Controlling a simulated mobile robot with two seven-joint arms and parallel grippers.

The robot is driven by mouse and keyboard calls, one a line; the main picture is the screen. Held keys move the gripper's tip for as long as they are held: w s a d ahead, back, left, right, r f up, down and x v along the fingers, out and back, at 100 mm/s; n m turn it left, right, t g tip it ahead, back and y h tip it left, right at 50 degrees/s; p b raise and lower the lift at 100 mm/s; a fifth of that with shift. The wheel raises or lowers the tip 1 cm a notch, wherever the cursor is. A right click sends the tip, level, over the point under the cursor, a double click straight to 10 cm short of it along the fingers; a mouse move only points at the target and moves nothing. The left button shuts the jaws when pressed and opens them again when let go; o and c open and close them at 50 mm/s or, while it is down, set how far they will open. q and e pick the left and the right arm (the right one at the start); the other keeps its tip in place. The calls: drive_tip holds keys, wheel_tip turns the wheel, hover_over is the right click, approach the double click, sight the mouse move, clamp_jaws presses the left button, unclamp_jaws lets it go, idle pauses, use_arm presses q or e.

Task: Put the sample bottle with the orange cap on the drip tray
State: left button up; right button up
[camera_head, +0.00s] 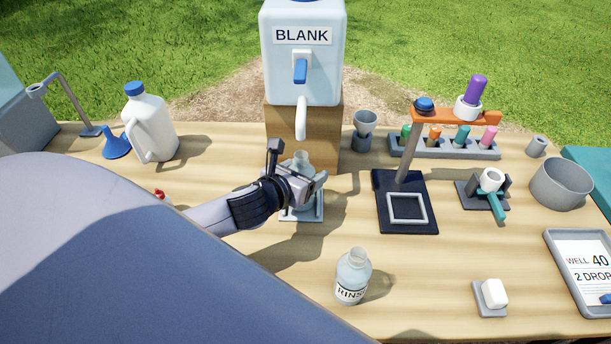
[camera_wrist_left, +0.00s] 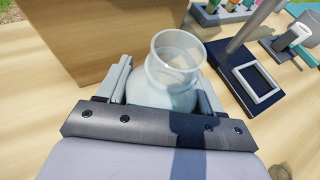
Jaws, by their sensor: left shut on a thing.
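My left gripper (camera_head: 302,182) is shut on a clear, open-mouthed bottle (camera_head: 300,161), which stands upright between the fingers. The bottle also shows in the left wrist view (camera_wrist_left: 172,72), with no cap on it. It is over the pale square drip tray (camera_head: 302,216), below the white spout of the BLANK container (camera_head: 302,75). The gripper hides the bottle's base, so I cannot tell whether it touches the tray. A small orange-topped piece (camera_head: 435,132) sits in the grey rack (camera_head: 455,151) at the back. My right gripper is not in view.
A clear RINSE bottle (camera_head: 352,277) stands at the front. A dark stand (camera_head: 407,222) with an orange arm is right of the tray. A white jug (camera_head: 148,125) and blue funnel (camera_head: 117,146) are back left. A grey pot (camera_head: 560,184) is at right. The table's front middle is mostly clear.

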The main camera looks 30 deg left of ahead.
use_arm(q)
drive_tip(key=shift+f, duration=0.15)
drive_tip(key=o, duration=1.2)
drive_tip(key=shift+c, duration=0.2)
drive_tip(key=shift+s, duration=0.1)
drive_tip(key=p+v, duration=0.1)
drive_tip(key=v, duration=1.1)
